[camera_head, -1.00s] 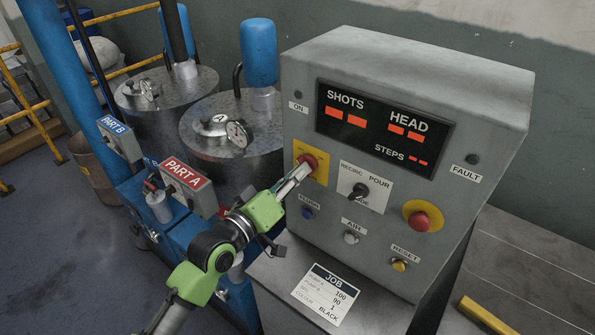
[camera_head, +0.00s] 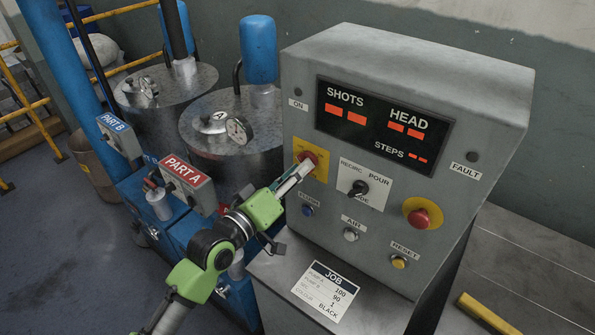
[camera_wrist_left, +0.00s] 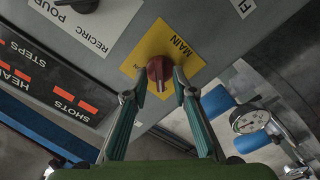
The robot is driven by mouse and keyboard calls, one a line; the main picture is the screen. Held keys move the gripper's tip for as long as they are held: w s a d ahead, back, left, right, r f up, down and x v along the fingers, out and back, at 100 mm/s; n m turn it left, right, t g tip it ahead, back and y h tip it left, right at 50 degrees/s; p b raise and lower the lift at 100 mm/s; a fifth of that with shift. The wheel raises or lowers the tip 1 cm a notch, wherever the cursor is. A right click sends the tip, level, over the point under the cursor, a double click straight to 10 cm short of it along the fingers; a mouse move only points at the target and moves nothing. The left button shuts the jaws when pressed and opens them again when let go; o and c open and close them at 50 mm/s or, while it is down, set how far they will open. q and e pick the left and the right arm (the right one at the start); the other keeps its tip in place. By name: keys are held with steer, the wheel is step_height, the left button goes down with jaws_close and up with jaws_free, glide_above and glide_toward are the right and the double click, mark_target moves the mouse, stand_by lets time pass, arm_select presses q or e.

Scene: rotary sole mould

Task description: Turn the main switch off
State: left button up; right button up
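My right gripper is not in view.
A black RECIRC/POUR selector (camera_head: 358,189) is just right of the switch. A red emergency button (camera_head: 419,219) and FLUSH (camera_head: 307,211), ART-like (camera_head: 350,234) and RESET (camera_head: 398,262) buttons are lower. A display (camera_head: 383,124) shows lit red digits. Metal tanks (camera_head: 235,130) stand left.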

arm_select(q)
steer(key=v, duration=1.2)
